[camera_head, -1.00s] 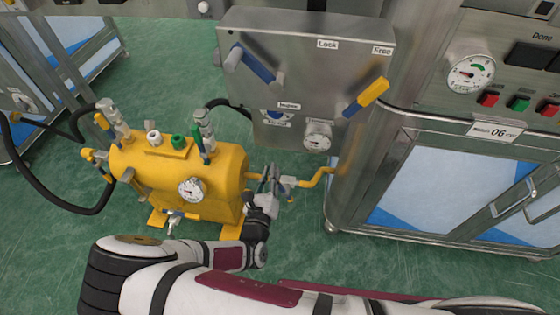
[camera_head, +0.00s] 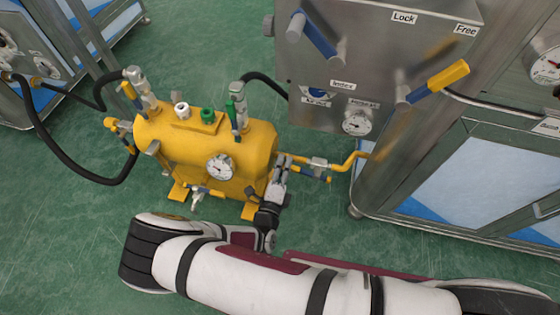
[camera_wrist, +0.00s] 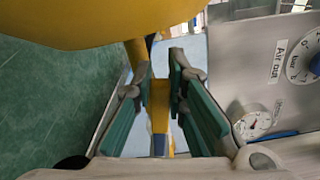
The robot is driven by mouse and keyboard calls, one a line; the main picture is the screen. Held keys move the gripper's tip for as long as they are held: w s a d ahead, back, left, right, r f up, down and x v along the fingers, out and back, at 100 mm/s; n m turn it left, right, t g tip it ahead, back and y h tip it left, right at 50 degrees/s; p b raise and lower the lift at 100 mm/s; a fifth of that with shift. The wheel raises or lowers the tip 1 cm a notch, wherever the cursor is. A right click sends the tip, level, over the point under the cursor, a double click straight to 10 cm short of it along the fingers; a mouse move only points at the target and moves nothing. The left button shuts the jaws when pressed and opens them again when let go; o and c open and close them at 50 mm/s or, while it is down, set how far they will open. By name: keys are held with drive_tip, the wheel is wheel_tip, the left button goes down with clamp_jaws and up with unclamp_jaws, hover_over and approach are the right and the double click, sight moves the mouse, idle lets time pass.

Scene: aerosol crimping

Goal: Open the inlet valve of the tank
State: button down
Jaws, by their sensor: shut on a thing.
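The yellow tank (camera_head: 205,150) stands on the green floor with a gauge on its front. From its right side a yellow pipe (camera_head: 346,163) runs to the steel cabinet. A valve handle with blue and yellow parts (camera_head: 314,175) lies along this pipe, just below it. My gripper (camera_head: 281,168) is at the tank's right side, by the near end of this handle. In the wrist view my gripper (camera_wrist: 160,78) has a yellow and blue bar (camera_wrist: 158,120) between its green-padded fingers and is shut on it; this looks like the valve handle. The contact is partly hidden.
A steel panel (camera_head: 365,75) with "Lock" and "Free" labels, levers and a gauge stands behind and right of the tank. A steel cabinet (camera_head: 450,185) is at the right. Black hoses (camera_head: 70,165) loop left of the tank. Open floor (camera_head: 60,240) lies at lower left.

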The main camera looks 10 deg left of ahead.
drive_tip(key=shift+f+n+b, duration=0.65)
drive_tip(key=shift+f+n, duration=0.45)
drive_tip(key=shift+f, duration=0.2)
drive_tip(key=c, duration=1.6)
unclamp_jaws()
drive_tip(key=shift+a, duration=0.1)
wheel_tip(320, 180, up, 10)
drive_tip(key=shift+r, duration=0.1)
